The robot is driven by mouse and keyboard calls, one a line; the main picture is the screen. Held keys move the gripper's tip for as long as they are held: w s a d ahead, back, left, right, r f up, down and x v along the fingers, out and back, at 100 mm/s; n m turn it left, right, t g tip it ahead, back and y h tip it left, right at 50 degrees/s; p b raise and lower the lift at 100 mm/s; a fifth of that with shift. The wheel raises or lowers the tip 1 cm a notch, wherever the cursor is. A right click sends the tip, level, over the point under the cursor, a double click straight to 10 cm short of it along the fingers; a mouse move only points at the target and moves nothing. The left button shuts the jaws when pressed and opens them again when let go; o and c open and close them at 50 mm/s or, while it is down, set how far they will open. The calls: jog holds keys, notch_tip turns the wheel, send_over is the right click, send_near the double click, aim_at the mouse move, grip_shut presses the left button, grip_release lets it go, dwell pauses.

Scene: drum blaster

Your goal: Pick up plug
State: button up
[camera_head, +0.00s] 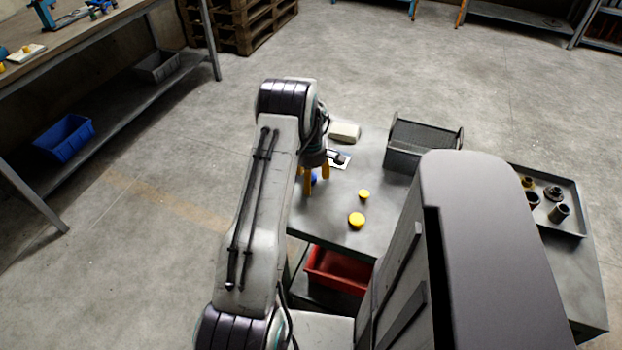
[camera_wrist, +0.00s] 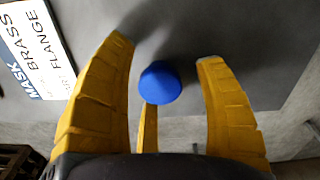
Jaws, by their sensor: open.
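A round blue plug (camera_wrist: 160,82) sits on the grey table top (camera_wrist: 225,30) in the wrist view. My gripper (camera_wrist: 165,52) is open around it, with one yellow finger to its left, one to its right and a third just below it. A gap shows between the plug and both side fingers; whether the third finger touches it I cannot tell. In the head view my gripper (camera_head: 317,182) points down over the table, and the blue plug (camera_head: 313,178) is mostly hidden behind its fingers.
A printed label card (camera_wrist: 35,45) lies at upper left in the wrist view. A dark mesh basket (camera_head: 420,158), a pale block (camera_head: 344,132) and a tray of dark fittings (camera_head: 572,222) are on the table. A red bin (camera_head: 338,270) is below.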

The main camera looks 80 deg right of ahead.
jog(key=shift+c, duration=0.3)
jog(key=c, duration=1.1)
jog(key=shift+o, duration=0.2)
jog(key=shift+r, duration=0.1)
